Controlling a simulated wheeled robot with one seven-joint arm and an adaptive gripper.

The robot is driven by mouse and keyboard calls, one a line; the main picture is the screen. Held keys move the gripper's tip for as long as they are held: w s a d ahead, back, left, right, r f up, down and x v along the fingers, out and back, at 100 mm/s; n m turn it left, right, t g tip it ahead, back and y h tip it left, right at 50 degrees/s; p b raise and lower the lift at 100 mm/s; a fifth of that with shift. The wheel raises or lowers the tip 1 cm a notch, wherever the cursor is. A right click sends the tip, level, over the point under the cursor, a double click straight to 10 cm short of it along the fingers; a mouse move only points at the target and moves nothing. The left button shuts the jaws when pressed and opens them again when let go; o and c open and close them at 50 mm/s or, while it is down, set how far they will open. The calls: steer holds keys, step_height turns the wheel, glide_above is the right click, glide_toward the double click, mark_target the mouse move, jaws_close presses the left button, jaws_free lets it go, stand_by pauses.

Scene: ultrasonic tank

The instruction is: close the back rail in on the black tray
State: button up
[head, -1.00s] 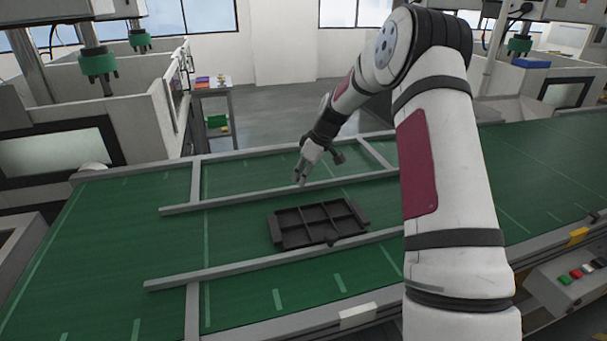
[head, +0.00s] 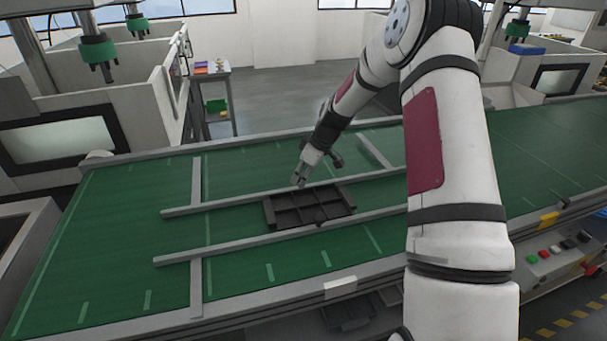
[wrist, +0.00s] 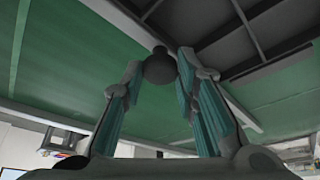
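The black tray (head: 283,219), divided into several compartments, lies on the green conveyor between two grey rails. The back rail (head: 228,203) runs along the tray's back edge, touching it or nearly so; I cannot tell which. The front rail (head: 225,246) runs close along its front edge. My gripper (head: 298,182) is over the back rail, behind the tray. The tray (wrist: 205,24) fills the upper right there.
Grey cross bars (head: 196,181) lie across the green belt (head: 110,235). A button box (head: 553,249) is at the right front edge.

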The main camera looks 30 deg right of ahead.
steer(key=o, duration=0.4)
steer(key=v, duration=1.2)
